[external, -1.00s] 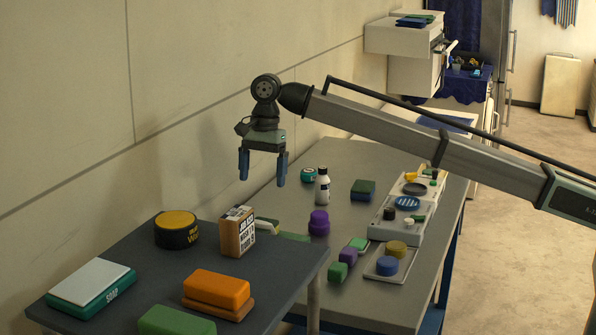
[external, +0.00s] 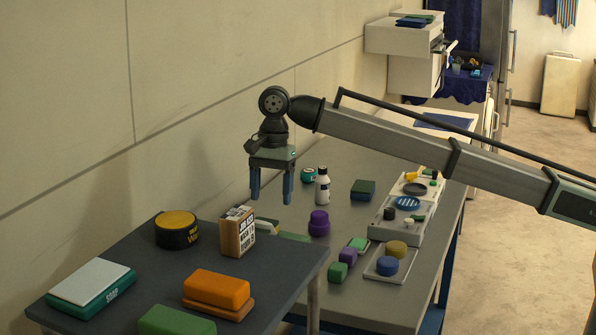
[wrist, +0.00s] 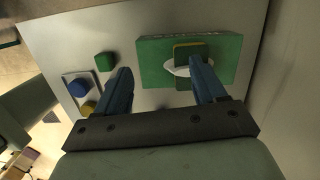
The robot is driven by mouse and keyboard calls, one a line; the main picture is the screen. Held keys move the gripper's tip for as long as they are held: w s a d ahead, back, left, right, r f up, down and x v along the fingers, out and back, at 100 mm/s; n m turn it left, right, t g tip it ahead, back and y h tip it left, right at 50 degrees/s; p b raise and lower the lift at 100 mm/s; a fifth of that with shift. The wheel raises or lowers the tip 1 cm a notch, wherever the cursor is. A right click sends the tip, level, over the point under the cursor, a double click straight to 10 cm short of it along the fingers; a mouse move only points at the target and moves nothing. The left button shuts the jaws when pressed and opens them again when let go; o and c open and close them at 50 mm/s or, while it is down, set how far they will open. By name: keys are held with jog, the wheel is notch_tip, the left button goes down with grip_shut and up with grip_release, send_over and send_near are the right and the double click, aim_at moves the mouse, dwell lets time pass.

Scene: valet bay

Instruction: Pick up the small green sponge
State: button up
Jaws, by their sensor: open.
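A small green block (external: 337,271) sits on the grey bench beside a tray; a green block also shows in the wrist view (wrist: 105,61). In the wrist view, a small green-and-yellow sponge-like block (wrist: 188,51) lies on a larger green slab (wrist: 151,60), with a white strip across it. I cannot tell which of these is the small green sponge. My gripper (external: 271,200) is open and empty, pointing down above the bench. In the wrist view, the right finger (wrist: 205,82) overlaps the green slab and partly hides the items on it.
A purple block (external: 348,256) and a tray (external: 378,275) with blue and yellow round pieces are near the green block. A white bottle (external: 322,186) and purple container (external: 319,223) stand on the bench. A cardboard box (external: 237,232) stands on the dark nearer table.

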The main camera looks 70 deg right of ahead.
jog(key=s+f+n, duration=0.1)
jog(key=s+f, duration=0.1)
jog(key=s, duration=0.5)
jog(key=n+h, duration=0.2)
jog(key=n, duration=2.5)
send_over(338, 266)
notch_tip(338, 266, down, 3)
notch_tip(338, 266, down, 14)
jog(key=n, duration=0.7)
jog(key=shift+r, duration=0.1)
jog(key=shift+c, duration=0.3)
